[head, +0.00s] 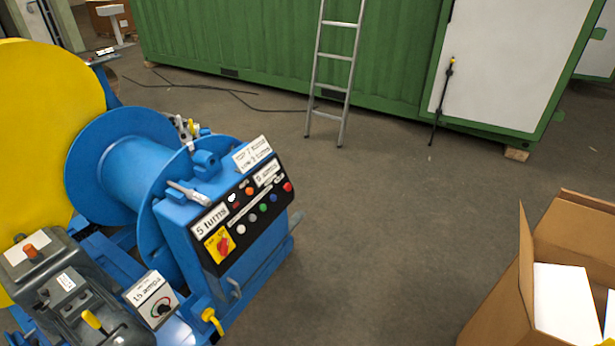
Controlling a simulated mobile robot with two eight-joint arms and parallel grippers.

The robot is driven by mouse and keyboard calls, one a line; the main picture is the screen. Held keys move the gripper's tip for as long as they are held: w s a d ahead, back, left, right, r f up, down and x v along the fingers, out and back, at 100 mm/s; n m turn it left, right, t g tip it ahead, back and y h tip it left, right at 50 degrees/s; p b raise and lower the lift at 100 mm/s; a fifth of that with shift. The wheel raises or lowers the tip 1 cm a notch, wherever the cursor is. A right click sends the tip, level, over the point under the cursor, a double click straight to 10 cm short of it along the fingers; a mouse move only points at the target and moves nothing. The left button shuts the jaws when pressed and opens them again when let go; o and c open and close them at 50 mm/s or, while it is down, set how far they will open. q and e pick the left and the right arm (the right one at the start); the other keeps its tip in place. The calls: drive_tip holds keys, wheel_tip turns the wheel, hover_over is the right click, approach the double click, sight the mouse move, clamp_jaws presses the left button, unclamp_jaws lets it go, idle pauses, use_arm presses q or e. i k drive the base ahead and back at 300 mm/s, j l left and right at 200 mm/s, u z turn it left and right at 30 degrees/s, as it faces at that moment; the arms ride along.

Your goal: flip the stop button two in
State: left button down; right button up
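The blue winch-like machine (180,215) stands at the left with a sloping black control panel (258,222). A row of round buttons runs along it: white (241,230), grey (252,219), green (264,208), blue (275,197) and red (288,187). Above them are an orange-red button (249,191) and a white one (232,197). A red rotary switch (223,244) sits on a yellow plate at the panel's lower left. I cannot read which control is stop button two, nor tell whether any button is pressed in. Neither gripper is in view.
An open cardboard box (526,275) is at lower right. A ladder (333,75) leans on the green container (400,60). The floor (390,230) between is clear.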

sight(287, 186)
drive_tip(key=i+l, duration=0.25)
drive_tip(key=i, duration=0.3)
drive_tip(key=i+l+z, duration=0.1)
drive_tip(key=i+l, duration=0.15)
drive_tip(key=i, duration=0.25)
drive_tip(key=i+l, duration=0.2)
drive_tip(key=i, duration=0.35)
drive_tip(key=z, duration=0.05)
